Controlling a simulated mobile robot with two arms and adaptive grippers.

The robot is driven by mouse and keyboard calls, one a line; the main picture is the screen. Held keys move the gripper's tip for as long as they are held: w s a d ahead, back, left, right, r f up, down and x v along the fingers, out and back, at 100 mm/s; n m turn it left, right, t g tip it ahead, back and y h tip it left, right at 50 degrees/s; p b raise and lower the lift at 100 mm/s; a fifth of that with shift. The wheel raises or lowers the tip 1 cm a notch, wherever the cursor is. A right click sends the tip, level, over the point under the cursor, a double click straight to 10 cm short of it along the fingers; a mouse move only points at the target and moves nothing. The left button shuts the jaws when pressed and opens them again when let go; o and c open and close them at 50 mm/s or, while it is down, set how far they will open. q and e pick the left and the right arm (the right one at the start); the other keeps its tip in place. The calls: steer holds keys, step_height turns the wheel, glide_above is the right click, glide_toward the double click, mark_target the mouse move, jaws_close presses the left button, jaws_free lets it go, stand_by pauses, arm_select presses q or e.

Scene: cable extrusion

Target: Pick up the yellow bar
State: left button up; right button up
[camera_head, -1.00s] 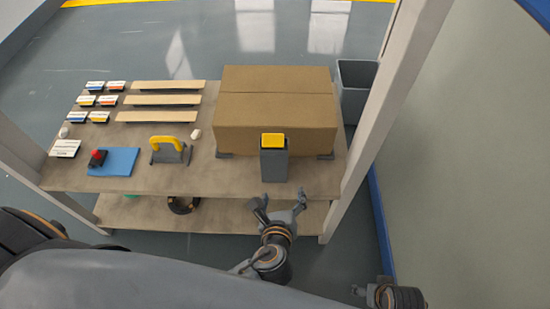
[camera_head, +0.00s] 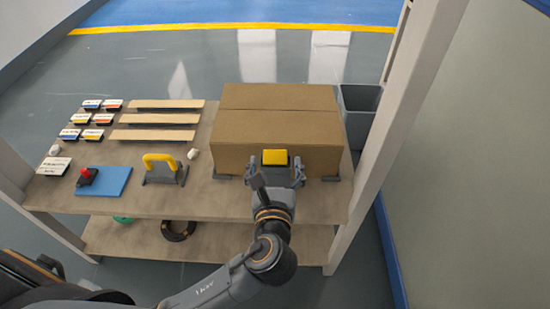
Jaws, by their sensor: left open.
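A yellow bar (camera_head: 275,157) shows as a short yellow block standing in front of the cardboard box near the table's right side. In the earlier frame it sits on top of a dark grey upright holder, which my gripper now hides. My left gripper (camera_head: 276,174) is open, with one finger to the left of the bar and one to the right, just on its near side. Whether the fingers touch the bar or its holder cannot be told. My right gripper is not in view.
The cardboard box (camera_head: 277,122) stands close behind the bar. To the left are a yellow-handled grey piece (camera_head: 161,165), a small white object (camera_head: 193,154), a red button on a blue mat (camera_head: 115,181) and flat wooden strips (camera_head: 153,135). A table post (camera_head: 398,130) rises at right.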

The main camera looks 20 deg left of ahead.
mark_target(275, 152)
arm_select(q)
steer(key=shift+w+a+f+b, duration=0.25)
steer(key=shift+w+b, duration=0.1)
steer(key=shift+w, duration=0.2)
steer(key=shift+w+a+f+b, duration=0.2)
steer(key=shift+w+f+b, duration=0.1)
steer(key=shift+w, duration=0.25)
steer(key=shift+x, duration=1.05)
steer(key=shift+w+r, duration=0.1)
steer(key=shift+w, duration=0.15)
steer(key=c, duration=1.3)
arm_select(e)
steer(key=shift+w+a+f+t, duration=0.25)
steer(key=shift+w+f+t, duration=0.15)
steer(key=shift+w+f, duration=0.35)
arm_select(q)
steer(key=shift+o, duration=0.2)
steer(key=shift+r, duration=0.15)
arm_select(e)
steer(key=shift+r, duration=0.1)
